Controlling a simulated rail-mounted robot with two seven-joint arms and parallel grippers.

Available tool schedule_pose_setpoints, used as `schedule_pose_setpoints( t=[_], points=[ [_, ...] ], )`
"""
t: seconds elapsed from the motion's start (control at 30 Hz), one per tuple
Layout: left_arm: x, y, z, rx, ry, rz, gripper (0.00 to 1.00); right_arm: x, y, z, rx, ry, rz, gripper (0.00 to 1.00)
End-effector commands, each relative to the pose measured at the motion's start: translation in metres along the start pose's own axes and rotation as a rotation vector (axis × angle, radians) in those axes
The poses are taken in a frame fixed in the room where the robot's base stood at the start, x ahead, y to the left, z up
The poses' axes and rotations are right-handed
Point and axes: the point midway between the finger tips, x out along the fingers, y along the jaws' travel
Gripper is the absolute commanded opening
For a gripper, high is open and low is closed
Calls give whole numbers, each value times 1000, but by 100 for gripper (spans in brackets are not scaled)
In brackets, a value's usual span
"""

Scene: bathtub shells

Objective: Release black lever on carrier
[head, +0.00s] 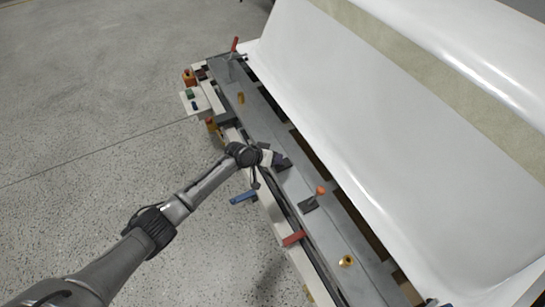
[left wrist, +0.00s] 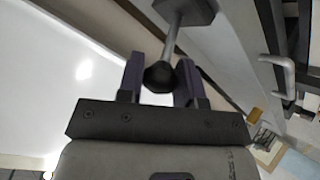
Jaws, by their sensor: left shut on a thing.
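The carrier (head: 262,112) is a long grey metal beam frame running diagonally along the edge of the white tub shell (head: 350,110). My left gripper (head: 281,161) reaches the middle of the carrier from the left. In the left wrist view, my left gripper (left wrist: 160,78) has its two dark fingers on either side of the black lever's round knob (left wrist: 160,75) and is shut on it. The lever's grey rod (left wrist: 172,38) runs from the knob to a dark block on the carrier. In the head view my gripper hides the knob. My right gripper is not in view.
A red lever (head: 235,45) stands at the carrier's far end, and an orange-knobbed lever (head: 320,190) stands close to my gripper. Blue (head: 243,197) and red (head: 293,238) handles stick out along the near side. The speckled floor (head: 90,110) at left is clear.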

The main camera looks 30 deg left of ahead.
Motion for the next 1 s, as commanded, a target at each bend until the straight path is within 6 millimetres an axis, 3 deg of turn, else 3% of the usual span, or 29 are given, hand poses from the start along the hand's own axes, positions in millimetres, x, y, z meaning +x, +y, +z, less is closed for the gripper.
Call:
schedule_pose_setpoints(
  t=[0.03, 0.07, 0.3, 0.67, 1.0],
  points=[
    [0, 0, -1, 0, 2, 0, 0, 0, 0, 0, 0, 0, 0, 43],
    [0, 0, -1, 0, 2, 0, 36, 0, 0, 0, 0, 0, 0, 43],
    [0, 0, 0, -1, 0, 0, 58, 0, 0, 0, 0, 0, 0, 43],
    [-10, 0, 0, -1, -2, -2, 58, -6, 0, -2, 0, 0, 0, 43],
    [-74, 0, -2, 1, -2, -2, 58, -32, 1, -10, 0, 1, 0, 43]
  ],
)
